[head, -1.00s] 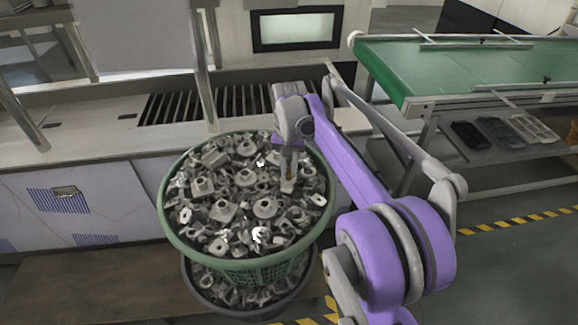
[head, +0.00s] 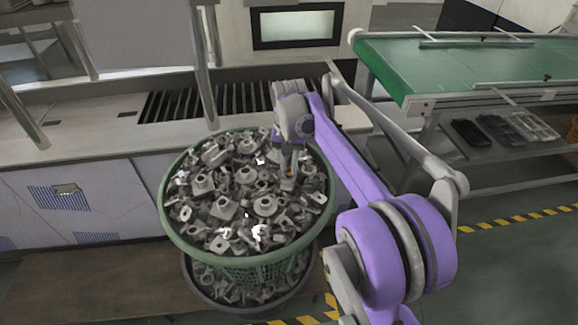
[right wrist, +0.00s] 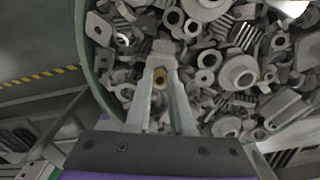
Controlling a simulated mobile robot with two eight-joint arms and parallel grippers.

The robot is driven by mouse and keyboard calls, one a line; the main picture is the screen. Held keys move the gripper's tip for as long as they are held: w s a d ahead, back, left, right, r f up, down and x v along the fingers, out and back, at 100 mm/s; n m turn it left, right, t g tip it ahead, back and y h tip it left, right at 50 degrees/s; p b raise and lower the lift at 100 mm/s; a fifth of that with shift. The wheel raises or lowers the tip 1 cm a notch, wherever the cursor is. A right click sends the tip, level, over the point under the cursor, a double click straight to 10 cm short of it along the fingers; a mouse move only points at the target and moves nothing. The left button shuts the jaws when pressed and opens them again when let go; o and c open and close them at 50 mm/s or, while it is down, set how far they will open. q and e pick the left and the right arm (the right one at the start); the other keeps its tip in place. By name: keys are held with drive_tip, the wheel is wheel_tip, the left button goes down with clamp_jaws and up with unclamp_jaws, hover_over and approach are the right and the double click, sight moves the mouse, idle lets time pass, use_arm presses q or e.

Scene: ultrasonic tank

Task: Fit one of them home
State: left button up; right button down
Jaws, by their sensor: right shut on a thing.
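A green plastic basket (head: 172,222) is heaped with loose grey metal parts (head: 224,207), some flanged with round bosses, others ring-like or bracket-shaped. My right gripper (head: 288,180) points down into the right side of the heap. In the right wrist view, the right gripper (right wrist: 163,62) has its two fingers close together, shut on a small metal part. A brass-coloured bit (right wrist: 160,76) shows between the fingers. The held part's full shape is hard to tell against the heap. My left gripper is in neither view.
A second, darker basket (head: 196,292) with similar parts sits under the green one. Behind is a counter with a dark slatted opening (head: 205,100). A green-topped conveyor table (head: 440,62) stands at right, with dark and grey trays (head: 500,132) on its lower shelf.

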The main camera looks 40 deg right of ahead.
drive_tip(key=shift+f, duration=0.4)
drive_tip(key=c, duration=0.7)
unclamp_jaws()
wheel_tip(320, 180, up, 11)
drive_tip(key=shift+f, duration=0.1)
idle(0.3)
